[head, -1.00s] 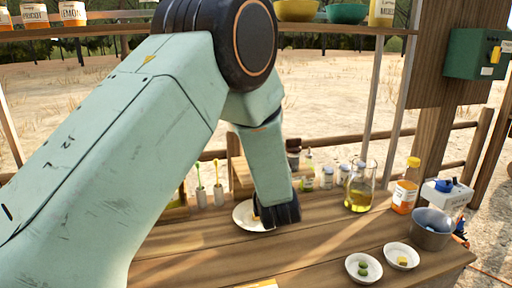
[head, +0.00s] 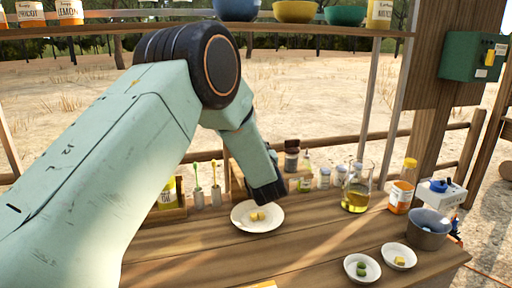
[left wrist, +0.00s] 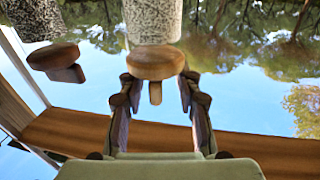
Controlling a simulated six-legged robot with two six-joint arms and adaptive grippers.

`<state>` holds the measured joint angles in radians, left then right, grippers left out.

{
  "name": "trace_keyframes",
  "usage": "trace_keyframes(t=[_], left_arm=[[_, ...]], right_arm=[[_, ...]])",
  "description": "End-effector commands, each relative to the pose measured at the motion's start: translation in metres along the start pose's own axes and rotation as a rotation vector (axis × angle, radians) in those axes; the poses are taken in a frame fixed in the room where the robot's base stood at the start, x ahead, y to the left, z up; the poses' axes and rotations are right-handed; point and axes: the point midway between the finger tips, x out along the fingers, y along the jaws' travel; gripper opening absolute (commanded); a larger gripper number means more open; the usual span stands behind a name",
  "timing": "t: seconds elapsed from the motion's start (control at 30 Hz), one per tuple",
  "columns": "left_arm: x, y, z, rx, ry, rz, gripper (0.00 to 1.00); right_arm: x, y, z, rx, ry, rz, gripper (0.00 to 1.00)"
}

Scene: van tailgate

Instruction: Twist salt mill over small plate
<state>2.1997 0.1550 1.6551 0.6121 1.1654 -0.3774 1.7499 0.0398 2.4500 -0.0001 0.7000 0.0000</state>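A mill with a speckled grey body and a round wooden top (left wrist: 153,62) shows in the left wrist view, which looks upside down. A second, similar mill (left wrist: 57,55) is left of it; I cannot tell which holds salt. My left gripper (left wrist: 157,88) has its fingers apart, with the centred mill's wooden top between or just beyond the tips. In the head view my left gripper (head: 268,192) is dark and low, by the rear right rim of a white plate (head: 242,222) with yellow pieces. I cannot make out the mills there. My right gripper is not in view.
Several small jars (head: 324,178), a glass beaker of yellow liquid (head: 356,188) and an orange-labelled bottle (head: 402,190) line the back. Two small white dishes (head: 350,274) (head: 411,260) and a grey bowl (head: 428,232) are at right.

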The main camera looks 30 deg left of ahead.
Motion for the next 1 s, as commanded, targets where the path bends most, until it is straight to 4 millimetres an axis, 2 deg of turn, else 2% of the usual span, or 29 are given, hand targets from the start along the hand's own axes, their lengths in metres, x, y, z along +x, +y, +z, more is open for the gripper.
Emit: trace_keyframes(t=[0.13, 0.53, 1.0], left_arm=[[-0.0002, 0.0003, 0.0001, 0.0, 0.0, 0.001, 0.34], [-0.0003, 0.0001, -0.0001, -0.001, 0.001, 0.0, 0.0], [-0.0003, -0.0003, -0.0004, -0.001, 0.0, 0.016, 0.0]], right_arm=[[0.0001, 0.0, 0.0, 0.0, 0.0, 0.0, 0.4], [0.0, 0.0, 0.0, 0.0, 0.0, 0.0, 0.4], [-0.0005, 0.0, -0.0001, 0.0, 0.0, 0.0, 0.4]])
